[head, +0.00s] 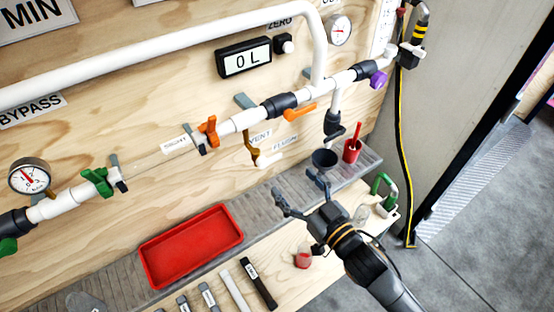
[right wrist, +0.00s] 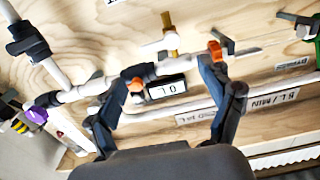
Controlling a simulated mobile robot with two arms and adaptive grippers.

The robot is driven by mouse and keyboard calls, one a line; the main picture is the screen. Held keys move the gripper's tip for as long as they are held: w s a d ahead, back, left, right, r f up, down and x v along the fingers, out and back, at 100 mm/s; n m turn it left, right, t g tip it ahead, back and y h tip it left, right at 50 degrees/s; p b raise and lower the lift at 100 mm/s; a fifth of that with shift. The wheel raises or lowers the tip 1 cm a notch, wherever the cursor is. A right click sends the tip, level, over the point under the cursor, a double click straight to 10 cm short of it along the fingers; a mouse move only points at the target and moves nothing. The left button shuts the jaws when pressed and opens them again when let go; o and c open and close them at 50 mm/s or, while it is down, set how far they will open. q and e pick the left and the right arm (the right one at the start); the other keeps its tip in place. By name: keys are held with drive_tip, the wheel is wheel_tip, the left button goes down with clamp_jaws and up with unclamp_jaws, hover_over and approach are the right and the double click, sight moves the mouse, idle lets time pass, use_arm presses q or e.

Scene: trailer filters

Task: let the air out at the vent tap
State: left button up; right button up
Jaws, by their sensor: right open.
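My right gripper (head: 298,190) is open and empty. It is in front of the panel, below and to the right of the tap, and apart from it. Its spread fingers (right wrist: 165,88) also show in the right wrist view, with the pipe beyond them. I cannot make out the tap's handle position. My left gripper is not seen.
Orange handles (head: 300,112) (head: 209,132) sit on the pipe near the tap. A red tray (head: 160,262) and several tools (head: 258,283) lie lower. The display (head: 243,60) reads 0 L.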

sight(272, 159)
drive_tip(key=p+x, duration=0.1)
drive_tip(key=x, duration=0.6)
drive_tip(key=shift+w+a, duration=0.2)
drive_tip(key=shift+w, duration=0.1)
drive_tip(key=c, duration=1.1)
